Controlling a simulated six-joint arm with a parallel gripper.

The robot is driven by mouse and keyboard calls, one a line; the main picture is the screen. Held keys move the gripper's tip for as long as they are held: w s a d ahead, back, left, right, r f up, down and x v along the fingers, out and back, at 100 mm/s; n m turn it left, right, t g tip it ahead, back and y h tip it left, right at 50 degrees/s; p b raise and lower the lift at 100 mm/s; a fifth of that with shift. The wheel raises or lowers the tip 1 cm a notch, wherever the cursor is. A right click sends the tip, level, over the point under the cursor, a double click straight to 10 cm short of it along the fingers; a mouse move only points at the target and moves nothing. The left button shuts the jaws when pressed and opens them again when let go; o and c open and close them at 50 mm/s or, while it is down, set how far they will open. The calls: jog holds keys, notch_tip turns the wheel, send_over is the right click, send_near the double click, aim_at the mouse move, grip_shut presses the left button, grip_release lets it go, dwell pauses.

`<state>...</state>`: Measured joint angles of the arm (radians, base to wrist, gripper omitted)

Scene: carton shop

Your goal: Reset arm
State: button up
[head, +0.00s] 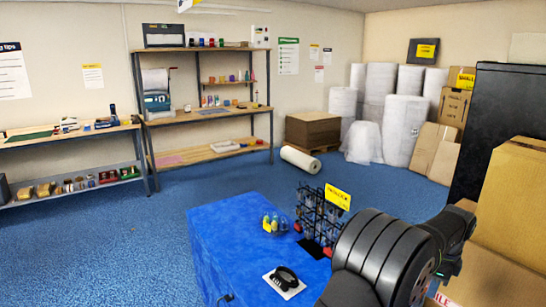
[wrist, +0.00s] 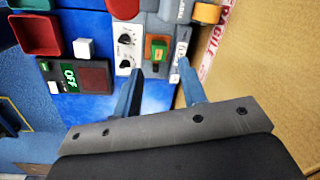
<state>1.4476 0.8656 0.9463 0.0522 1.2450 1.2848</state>
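My gripper (wrist: 158,82) shows in the wrist view with its two blue-grey fingers apart and nothing held between them. Blue table surface shows below the fingers. A white panel with two black dials (wrist: 126,46) and a small orange and green part (wrist: 157,48) lie just beyond the fingertips. A dark panel with a green OFF label (wrist: 82,77) is to the left. In the head view my arm reaches in from the lower right, and the gripper itself cannot be made out. The blue table (head: 225,232) stands in front of it.
A cardboard carton (wrist: 262,75) rises close to the right of the fingers. In the head view, a black wire rack (head: 316,218) and a black handle-like item on a white plate (head: 286,281) are on the table. Stacked cartons (head: 512,205) crowd the right. Blue floor (head: 130,235) lies open at left.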

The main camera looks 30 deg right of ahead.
jog(key=shift+a+r+n, duration=0.4)
jog(key=shift+r+n, duration=0.15)
jog(key=shift+n, duration=0.25)
jog(key=shift+o, duration=0.4)
jog(key=o, duration=1.3)
jog(key=w+a+r+m+g+h, duration=0.1)
jog(key=a+r+m+g+h, duration=0.15)
jog(key=a+r+m, duration=0.45)
jog(key=shift+g+h, duration=0.25)
jog(key=x, duration=0.3)
jog(key=a+x, duration=0.1)
jog(key=x, duration=0.6)
jog(key=shift+a+f, duration=0.3)
jog(key=shift+f, duration=0.05)
jog(key=v, duration=1)
